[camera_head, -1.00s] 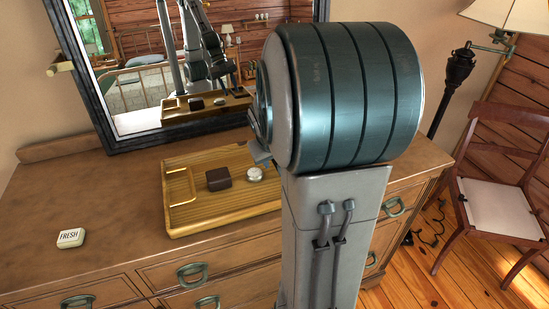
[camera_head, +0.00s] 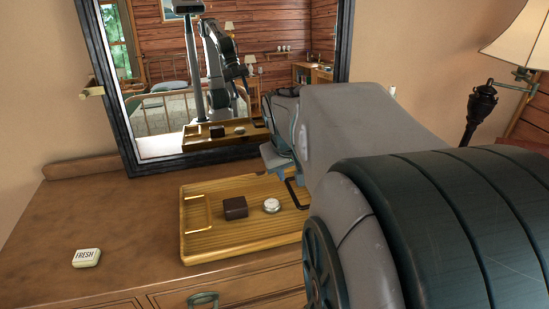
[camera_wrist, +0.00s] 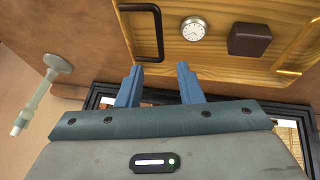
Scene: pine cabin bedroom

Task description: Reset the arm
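My gripper (camera_wrist: 160,86) shows in the wrist view with its two blue fingers apart and nothing between them. In the head view my gripper (camera_head: 281,166) is above the right part of the wooden tray (camera_head: 200,254), partly hidden by my arm. The tray lies on the dresser (camera_head: 140,220). It holds a dark brown box (camera_head: 235,208) and a round white-faced watch or clock (camera_head: 271,205). These also show in the wrist view, the box (camera_wrist: 249,39) and the dial (camera_wrist: 193,28), both apart from the fingers.
A white FRESH tin (camera_head: 87,257) sits on the dresser left of the tray. A dark-framed mirror (camera_head: 122,100) stands behind. A lamp (camera_head: 482,105) is at the right. A pale-stemmed object (camera_wrist: 40,92) shows at the wrist view's left. The dresser's left side is mostly clear.

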